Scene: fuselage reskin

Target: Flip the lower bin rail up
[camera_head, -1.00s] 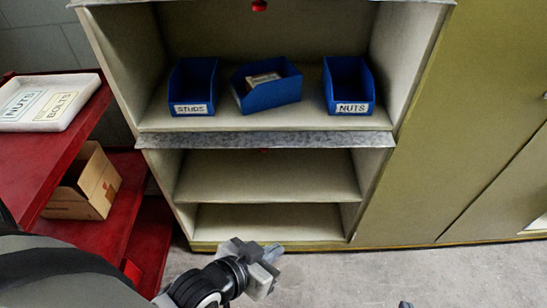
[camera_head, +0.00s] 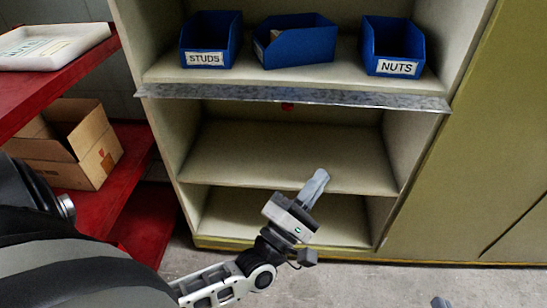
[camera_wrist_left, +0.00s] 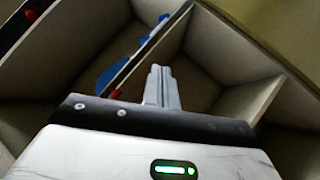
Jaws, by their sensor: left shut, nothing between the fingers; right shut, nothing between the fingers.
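The lower bin rail (camera_head: 290,97) is a grey metal strip along the front edge of the shelf with the blue bins. It hangs tilted down and outward. A small red tab (camera_head: 287,106) shows under its middle. In the left wrist view the rail (camera_wrist_left: 150,45) runs as a thin slanted edge. My left gripper (camera_head: 317,183) is shut and empty, below the rail and in front of the lower shelves, apart from the rail. Its closed fingers also show in the wrist view (camera_wrist_left: 161,88). Only a small tip of my right gripper (camera_head: 440,303) shows at the bottom edge.
Blue bins marked STUDS (camera_head: 207,45) and NUTS (camera_head: 392,50) stand above the rail, with a turned blue bin (camera_head: 300,45) between them. A red rack (camera_head: 130,215) with a cardboard box (camera_head: 70,150) stands left. The lower shelves (camera_head: 270,155) are empty.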

